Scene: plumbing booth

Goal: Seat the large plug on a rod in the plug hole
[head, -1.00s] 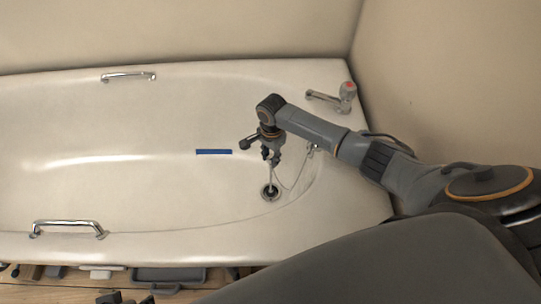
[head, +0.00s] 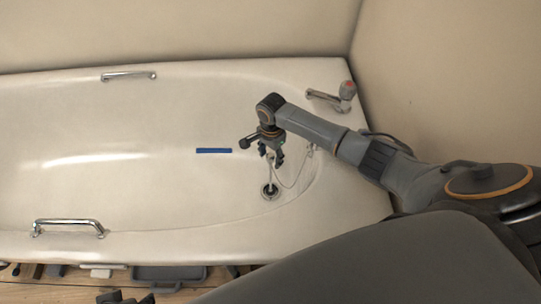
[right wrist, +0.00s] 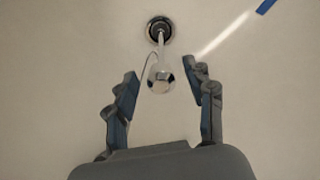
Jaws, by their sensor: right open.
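The large plug's bright rod (head: 270,174) stands up from the plug hole (head: 269,196) near the tub's right end. In the right wrist view its shiny round top (right wrist: 161,77) is in front of the plug hole (right wrist: 159,28). The plug's lower part is at the dark hole; I cannot tell how deep it sits. My right gripper (head: 272,160) is above the hole. In the right wrist view its fingers (right wrist: 164,88) are spread on either side of the rod's top, apart from it. A dark shape at the bottom left of the head view (head: 122,298) seems to be my left gripper, mostly cut off.
A thin chain (head: 297,174) hangs from the tub's right end. A blue strip (head: 214,151) lies on the tub floor. Chrome grab rails (head: 68,226) are on both long rims; a tap (head: 345,97) is at the right corner. The tub's left part is clear.

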